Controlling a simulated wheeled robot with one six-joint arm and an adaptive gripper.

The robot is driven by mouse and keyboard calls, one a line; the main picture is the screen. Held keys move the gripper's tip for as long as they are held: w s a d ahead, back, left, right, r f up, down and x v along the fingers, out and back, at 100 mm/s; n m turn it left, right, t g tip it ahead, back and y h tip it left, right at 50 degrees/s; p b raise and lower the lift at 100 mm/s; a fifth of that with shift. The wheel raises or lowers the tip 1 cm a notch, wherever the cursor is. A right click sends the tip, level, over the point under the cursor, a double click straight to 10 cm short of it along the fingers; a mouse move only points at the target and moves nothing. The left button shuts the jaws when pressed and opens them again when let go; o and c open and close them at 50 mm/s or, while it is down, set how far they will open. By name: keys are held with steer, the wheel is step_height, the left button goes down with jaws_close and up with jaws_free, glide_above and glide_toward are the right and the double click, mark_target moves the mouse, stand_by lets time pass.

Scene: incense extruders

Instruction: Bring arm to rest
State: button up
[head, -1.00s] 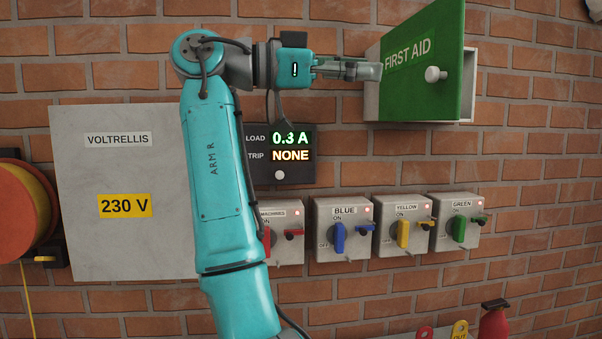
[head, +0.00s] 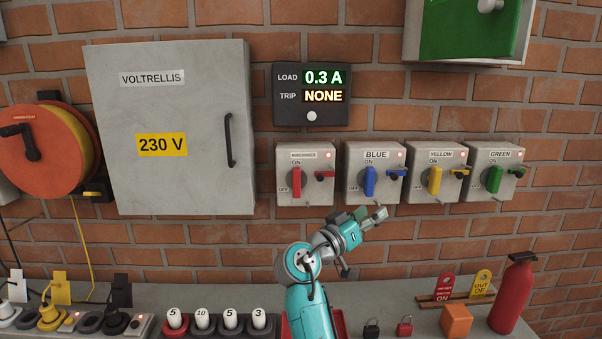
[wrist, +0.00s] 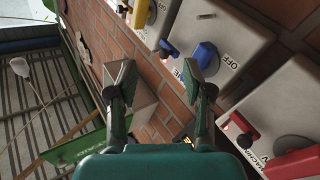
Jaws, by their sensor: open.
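My teal arm rises from the bottom centre of the head view. It is folded low in front of the wall, above the bench. My gripper (head: 374,215) points to the upper right, just below the blue switch box. In the wrist view my gripper (wrist: 162,72) has its two fingers spread apart with nothing between them.
Red, blue (head: 370,181), yellow (head: 435,180) and green (head: 494,179) rotary switches sit on wall boxes above my gripper. The green first aid cabinet (head: 455,30) is at the top right. A fire extinguisher (head: 513,295), an orange block (head: 456,320) and padlocks (head: 405,327) stand on the bench to the right.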

steer(key=s+d+f+n+t+y, duration=0.1)
steer(key=s+f+n+y, duration=0.3)
steer(key=f, duration=0.7)
steer(key=s+f+n+t+y, duration=0.15)
steer(key=s+f, duration=0.35)
steer(key=f, duration=0.5)
steer(key=s+d+f+n+y, duration=0.1)
steer(key=s+f+n+y, duration=0.3)
steer(key=f, duration=0.7)
steer(key=s+f+y, duration=0.2)
steer(key=s+f, duration=0.3)
steer(key=s, duration=0.4)
steer(key=s+f+y, duration=0.1)
steer(key=s+f, duration=0.3)
steer(key=s, duration=0.6)
steer(key=s+y, duration=0.2)
steer(key=s, duration=1)
steer(key=s+r+m, duration=0.2)
steer(key=s+r, duration=0.3)
steer(key=s, duration=0.4)
steer(key=s+r+m, duration=0.1)
steer(key=s+r, duration=0.5)
steer(key=s, duration=0.3)
steer(key=shift+d+m, duration=0.35)
